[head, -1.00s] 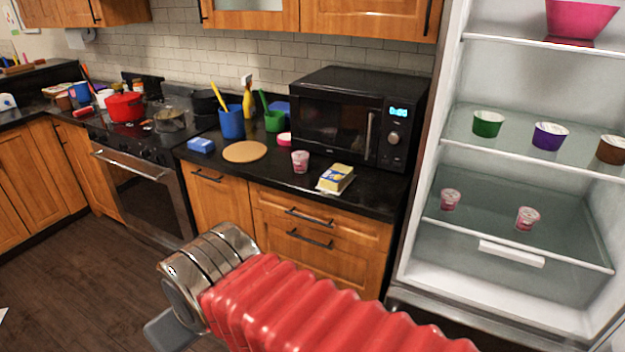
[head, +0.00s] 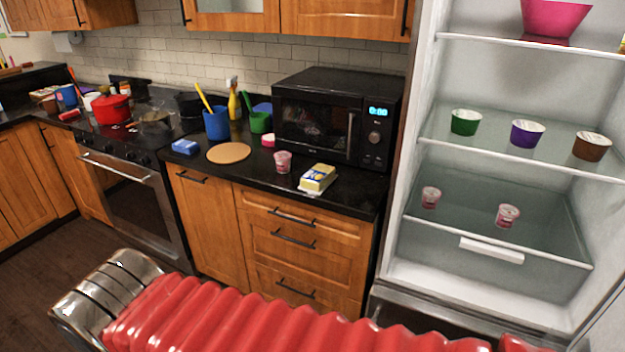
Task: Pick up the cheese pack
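The cheese pack is a small yellow and white block with a blue label (head: 318,177). It lies on the black countertop (head: 345,199) in front of the microwave, near the counter's front edge. My arm, in a red ribbed sleeve with a metal end, crosses the bottom of the head view, below and in front of the counter. It is apart from the cheese pack. My gripper's fingers are out of the frame, so their state is hidden.
A pink yogurt cup (head: 283,161) stands just left of the pack. The black microwave (head: 330,115) is behind it. A round cork mat (head: 229,153) and blue box (head: 186,147) lie further left. An open fridge (head: 400,215) with several cups stands at right.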

